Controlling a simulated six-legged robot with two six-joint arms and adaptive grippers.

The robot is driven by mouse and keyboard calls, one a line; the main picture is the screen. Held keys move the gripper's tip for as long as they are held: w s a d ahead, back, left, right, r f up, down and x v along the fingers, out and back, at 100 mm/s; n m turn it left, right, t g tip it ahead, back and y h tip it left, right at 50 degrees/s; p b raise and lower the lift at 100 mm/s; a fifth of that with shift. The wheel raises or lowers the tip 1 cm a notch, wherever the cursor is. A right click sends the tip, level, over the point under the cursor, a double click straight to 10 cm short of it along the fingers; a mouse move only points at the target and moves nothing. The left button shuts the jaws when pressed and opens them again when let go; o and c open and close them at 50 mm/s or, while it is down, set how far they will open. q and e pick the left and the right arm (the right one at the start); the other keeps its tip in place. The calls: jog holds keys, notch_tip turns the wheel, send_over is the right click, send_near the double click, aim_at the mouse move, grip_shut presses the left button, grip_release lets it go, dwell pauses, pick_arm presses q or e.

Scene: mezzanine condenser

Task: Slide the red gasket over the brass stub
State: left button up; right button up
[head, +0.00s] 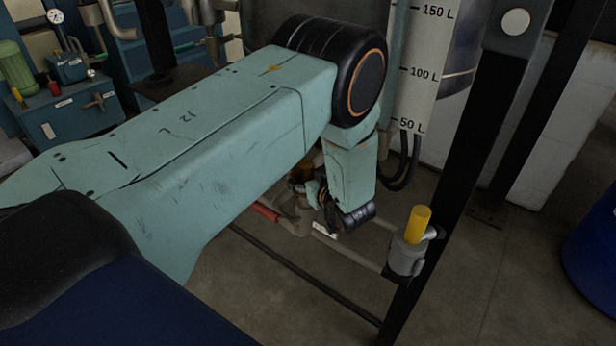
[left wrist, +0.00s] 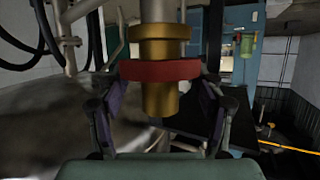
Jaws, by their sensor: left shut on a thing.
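The red gasket (left wrist: 140,71) is a thick ring, level in the left wrist view. My left gripper (left wrist: 160,77) is shut on it, with one finger at each side. The brass stub (left wrist: 161,102) hangs upright and shows above and below the gasket, below a wider brass collar (left wrist: 160,52). The gasket looks to be around the stub, but its far side is hidden. In the head view my left gripper (head: 312,190) is small, partly behind my own wrist, and the gasket cannot be made out there. My right gripper is not in view.
A yellow cylinder (head: 418,224) stands in a grey holder on a dark post, right of my wrist. A tank with a litre scale (head: 410,75) stands behind. Grey pipes (left wrist: 82,10) run close at the upper left. A blue drum (head: 592,245) stands at right; floor between is clear.

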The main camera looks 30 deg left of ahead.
pick_arm(q)
jog(key=shift+f+b, duration=0.55)
jog(key=shift+f, duration=0.3)
jog(key=o, duration=1)
notch_tip(320, 180, up, 10)
jog(key=shift+r, duration=0.1)
jog(key=shift+f, duration=0.2)
notch_tip(320, 180, down, 10)
jog(key=shift+r, duration=0.45)
dwell(0.4)
